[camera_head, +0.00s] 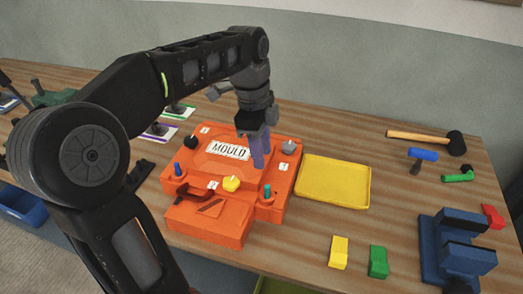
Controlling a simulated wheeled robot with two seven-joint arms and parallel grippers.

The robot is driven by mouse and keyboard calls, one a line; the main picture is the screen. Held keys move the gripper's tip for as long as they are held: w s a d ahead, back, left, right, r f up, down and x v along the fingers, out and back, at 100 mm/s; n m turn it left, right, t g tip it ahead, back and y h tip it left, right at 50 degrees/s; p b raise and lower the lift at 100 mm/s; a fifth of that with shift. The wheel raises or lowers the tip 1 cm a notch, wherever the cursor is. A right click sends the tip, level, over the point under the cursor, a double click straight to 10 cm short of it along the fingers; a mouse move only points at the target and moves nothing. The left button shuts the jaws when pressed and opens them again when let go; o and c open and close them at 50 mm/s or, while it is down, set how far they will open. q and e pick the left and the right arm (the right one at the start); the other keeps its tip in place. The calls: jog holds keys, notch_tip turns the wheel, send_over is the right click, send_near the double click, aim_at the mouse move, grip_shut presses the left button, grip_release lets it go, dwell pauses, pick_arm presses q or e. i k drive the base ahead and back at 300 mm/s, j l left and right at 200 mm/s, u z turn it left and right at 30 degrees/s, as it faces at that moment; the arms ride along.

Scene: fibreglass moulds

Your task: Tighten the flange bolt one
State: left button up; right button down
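The orange mould (215,220) lies on the wooden bench with a white "MOULD" label (228,150) on top. Which of these is flange bolt one cannot be told. My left gripper (257,155) points down over the mould's far right part, beside the label. Its bluish fingers overlap in this view, so their gap and any contact with the mould are unclear. My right gripper is not seen.
An empty yellow tray (335,182) lies right of the mould. Yellow (339,252) and green (378,262) blocks lie in front of it. A blue fixture (450,250) stands at the right. A hammer (425,138) lies at the back right. My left arm hides much of the left.

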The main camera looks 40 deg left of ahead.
aim_at(191, 142)
jog(key=k, duration=1)
